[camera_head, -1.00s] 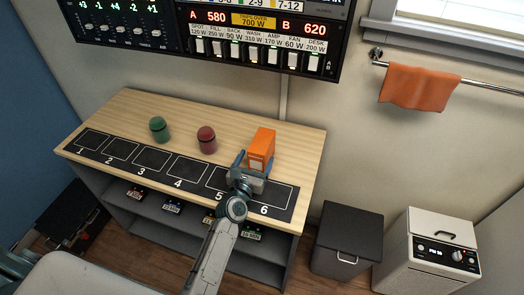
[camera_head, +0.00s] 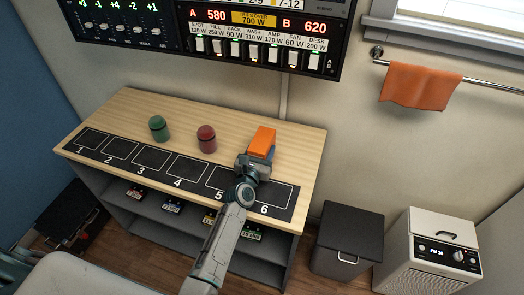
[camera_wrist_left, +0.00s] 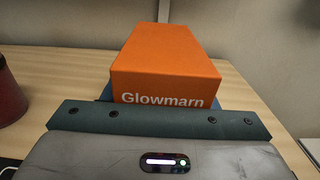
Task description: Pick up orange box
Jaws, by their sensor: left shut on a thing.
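The orange box (camera_head: 262,141) stands upright on the wooden tabletop, behind the slots marked 5 and 6. It also shows in the left wrist view (camera_wrist_left: 165,70), with "Glowmarn" along its near edge. My left gripper (camera_head: 257,160) is at the box and shut on it, hiding its lower front in the head view. In the left wrist view the gripper body hides the lower part of the box. I cannot tell whether the box's base touches the table. My right gripper is not in view.
A dark red lidded jar (camera_head: 207,139) stands left of the box, and a green one (camera_head: 158,129) further left. A black strip with numbered slots (camera_head: 150,158) runs along the table's front. The wall is close behind. A grey bin (camera_head: 347,240) stands right of the table.

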